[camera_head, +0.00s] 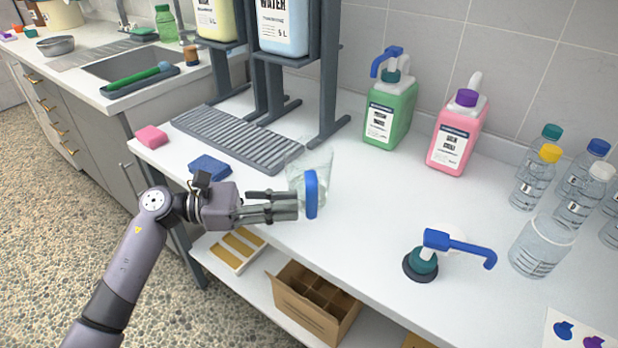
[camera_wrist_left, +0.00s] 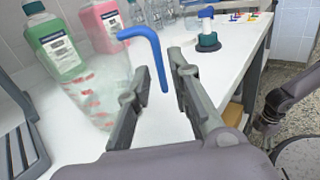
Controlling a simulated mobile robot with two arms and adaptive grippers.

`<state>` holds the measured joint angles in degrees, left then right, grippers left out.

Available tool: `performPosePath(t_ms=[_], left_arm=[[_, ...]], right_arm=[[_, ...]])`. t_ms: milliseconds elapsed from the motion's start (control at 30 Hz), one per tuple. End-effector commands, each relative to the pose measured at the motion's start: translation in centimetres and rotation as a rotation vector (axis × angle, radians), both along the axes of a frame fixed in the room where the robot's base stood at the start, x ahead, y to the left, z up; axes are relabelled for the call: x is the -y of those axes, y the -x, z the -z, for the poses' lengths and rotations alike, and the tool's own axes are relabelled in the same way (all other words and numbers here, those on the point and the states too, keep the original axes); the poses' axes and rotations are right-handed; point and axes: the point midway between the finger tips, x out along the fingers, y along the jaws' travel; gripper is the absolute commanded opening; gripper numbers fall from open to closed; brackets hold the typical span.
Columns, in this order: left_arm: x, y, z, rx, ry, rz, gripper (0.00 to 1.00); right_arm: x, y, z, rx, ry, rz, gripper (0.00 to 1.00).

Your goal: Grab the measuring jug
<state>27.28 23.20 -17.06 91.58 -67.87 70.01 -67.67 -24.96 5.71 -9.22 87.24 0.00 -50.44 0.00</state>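The measuring jug (camera_head: 322,168) is clear with a blue handle (camera_head: 311,192) and stands upright on the white worktop. The handle faces the front edge. My left gripper (camera_head: 298,204) is at the handle, level with the worktop's front part. In the left wrist view the clear jug (camera_wrist_left: 95,95) is left of the fingers. Its blue handle (camera_wrist_left: 158,62) hangs in the gap between my two parted fingertips (camera_wrist_left: 160,72). The fingers are open and I cannot tell whether either touches the handle.
A grey drip rack (camera_head: 245,140) and blue sponge (camera_head: 209,167) lie left of the jug. Green (camera_head: 390,112) and pink (camera_head: 457,135) bottles stand behind. A blue-spouted pump (camera_head: 425,258), a clear beaker (camera_head: 540,246) and several water bottles are right. Worktop between is clear.

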Motion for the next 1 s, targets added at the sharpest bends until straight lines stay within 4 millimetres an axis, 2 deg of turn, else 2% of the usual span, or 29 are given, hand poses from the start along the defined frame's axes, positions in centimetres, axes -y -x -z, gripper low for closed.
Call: performPosePath(t_ms=[400, 700, 1000], left_arm=[[4.9, -0.5, -0.2, -0.001, 0.002, 0.001, 0.20], [5.3, -0.5, -0.1, -0.001, 0.000, 0.000, 0.19], [5.3, -0.5, -0.1, -0.001, 0.000, 0.000, 0.00]], right_arm=[[0.2, 1.8, 2.3, -0.017, 0.002, -0.004, 0.85], [0.2, 1.8, 2.5, -0.016, 0.002, -0.004, 0.85], [0.3, 1.9, 2.5, -0.016, 0.002, -0.004, 0.85]])
